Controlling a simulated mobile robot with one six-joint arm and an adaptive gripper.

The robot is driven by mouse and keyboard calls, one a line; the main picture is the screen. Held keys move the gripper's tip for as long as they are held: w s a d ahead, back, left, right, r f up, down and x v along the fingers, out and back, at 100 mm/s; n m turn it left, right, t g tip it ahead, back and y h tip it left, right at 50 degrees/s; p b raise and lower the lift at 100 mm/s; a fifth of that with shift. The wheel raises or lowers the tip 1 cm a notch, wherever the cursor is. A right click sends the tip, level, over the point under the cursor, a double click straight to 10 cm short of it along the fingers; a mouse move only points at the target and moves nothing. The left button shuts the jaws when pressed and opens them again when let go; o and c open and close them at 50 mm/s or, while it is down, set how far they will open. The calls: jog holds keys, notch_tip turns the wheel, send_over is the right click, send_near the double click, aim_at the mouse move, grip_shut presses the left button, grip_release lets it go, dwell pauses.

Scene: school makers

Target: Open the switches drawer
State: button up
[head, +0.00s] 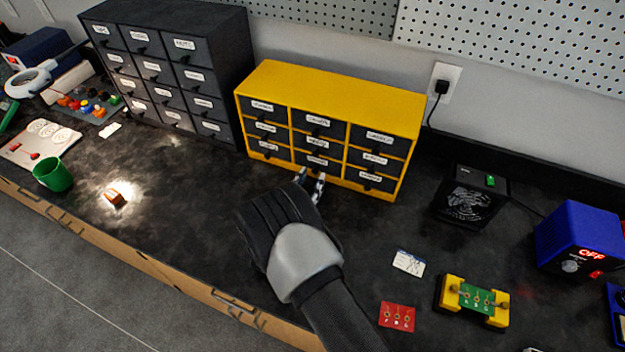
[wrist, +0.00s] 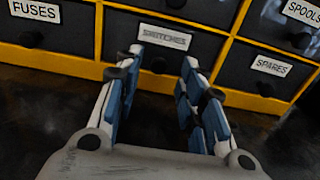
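The switches drawer (wrist: 165,39) is a dark drawer front with a white label, in the bottom row, middle column of the yellow cabinet (head: 345,85). It looks closed, flush with the drawers beside it. Its dark knob (wrist: 158,65) shows below the label in the wrist view. My gripper (wrist: 160,62) is open and empty, with its two fingertips in front of this drawer, one on each side of the knob. In the head view my gripper (head: 312,180) is at the cabinet's lower front, and its fingers partly hide the drawer's lower part. I cannot tell whether the fingers touch it.
The fuses drawer (wrist: 35,30) is to the left and the spares drawer (wrist: 262,75) to the right. A dark drawer cabinet (head: 225,60) stands at left. A fan box (head: 470,200) and a blue power unit (head: 585,235) stand at right. The bench (head: 200,215) before the cabinet is mostly clear.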

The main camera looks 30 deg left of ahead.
jog(key=shift+w+a+r, duration=0.1)
jog(key=shift+w+a, duration=0.05)
jog(key=shift+w, duration=0.85)
jog(key=shift+c, duration=0.6)
grip_shut()
